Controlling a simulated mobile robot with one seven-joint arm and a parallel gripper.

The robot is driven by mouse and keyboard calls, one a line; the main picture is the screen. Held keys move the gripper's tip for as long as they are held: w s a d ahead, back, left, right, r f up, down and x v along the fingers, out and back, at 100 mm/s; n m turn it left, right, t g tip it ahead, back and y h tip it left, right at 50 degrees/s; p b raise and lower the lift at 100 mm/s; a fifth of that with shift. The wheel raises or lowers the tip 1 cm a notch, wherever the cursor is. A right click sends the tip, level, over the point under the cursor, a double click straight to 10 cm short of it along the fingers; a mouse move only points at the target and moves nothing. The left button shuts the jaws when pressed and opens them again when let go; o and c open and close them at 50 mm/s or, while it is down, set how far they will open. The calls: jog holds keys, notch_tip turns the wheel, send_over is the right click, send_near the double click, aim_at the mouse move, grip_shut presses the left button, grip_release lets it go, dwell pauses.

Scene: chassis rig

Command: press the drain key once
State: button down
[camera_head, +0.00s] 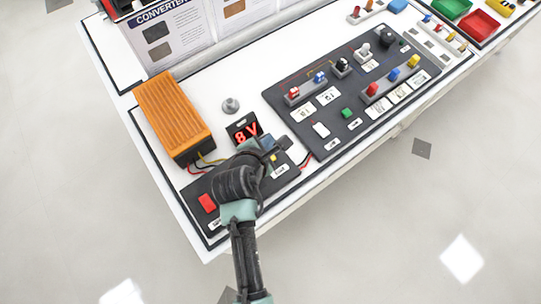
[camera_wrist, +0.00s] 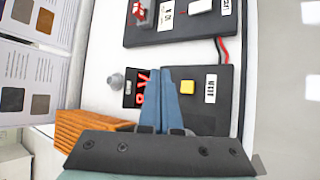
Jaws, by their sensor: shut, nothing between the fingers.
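A dark key panel (camera_head: 287,172) lies at the front of the white table. It carries a yellow key (camera_head: 272,158) and a red key (camera_head: 207,203), each with a white label too small to read, so I cannot tell which is the drain key. My gripper (camera_head: 268,143) is shut and empty over this panel, hiding its middle. In the wrist view, my blue fingers (camera_wrist: 160,72) are together, just left of the yellow key (camera_wrist: 186,90) and its label (camera_wrist: 210,90). I cannot tell whether they touch the panel.
A red-lit display (camera_head: 243,131) reads "8 V" beside my gripper. An orange ribbed box (camera_head: 172,113) with wires stands to the left, a grey knob (camera_head: 231,105) behind. A larger dark control board (camera_head: 318,90) with several coloured plugs lies to the right. Posters (camera_head: 170,35) stand at the back.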

notch_tip(320, 180, down, 6)
jog(key=b, duration=0.7)
jog(key=shift+f, duration=0.15)
jog(key=shift+f+b, duration=0.3)
jog(key=shift+f, duration=0.65)
dwell(0.7)
jog(key=shift+f, duration=0.4)
jog(key=shift+f, duration=0.5)
dwell(0.7)
jog(key=shift+r, duration=0.15)
jog(key=shift+r+p, duration=0.75)
jog(key=shift+p, duration=0.2)
jog(key=shift+r, duration=0.1)
